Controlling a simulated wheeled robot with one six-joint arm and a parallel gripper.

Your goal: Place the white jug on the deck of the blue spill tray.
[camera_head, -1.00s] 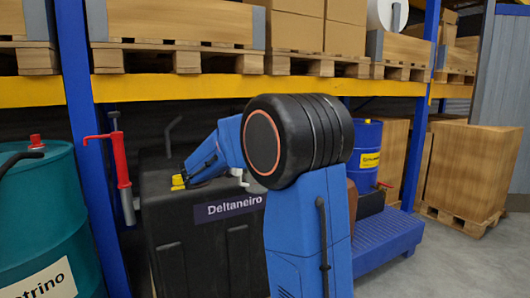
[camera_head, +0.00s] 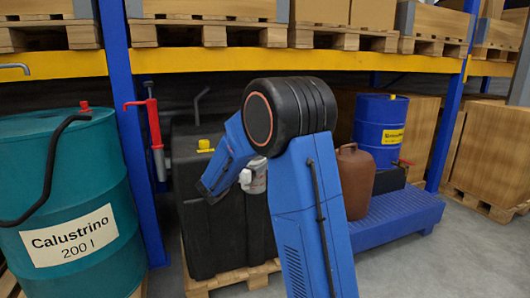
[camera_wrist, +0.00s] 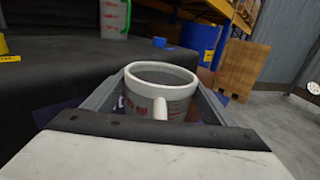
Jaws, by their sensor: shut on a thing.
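The white jug (camera_wrist: 160,90) is upright between the jaws of my gripper (camera_wrist: 157,104) in the wrist view. It has red markings, an open top and a handle toward the camera. The jug also shows partly in the head view (camera_head: 258,181), beside my blue arm, which hides much of my gripper. The blue spill tray (camera_head: 400,218) stands on the floor to the right of my arm. My gripper and the jug are apart from it, to its left.
A brown canister (camera_head: 354,182) and a blue drum (camera_head: 378,128) stand on the tray. A black tank (camera_head: 215,235) on a pallet is behind my arm. A teal drum (camera_head: 70,185) stands left. Blue rack posts (camera_head: 455,130) rise nearby. Floor at front right is clear.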

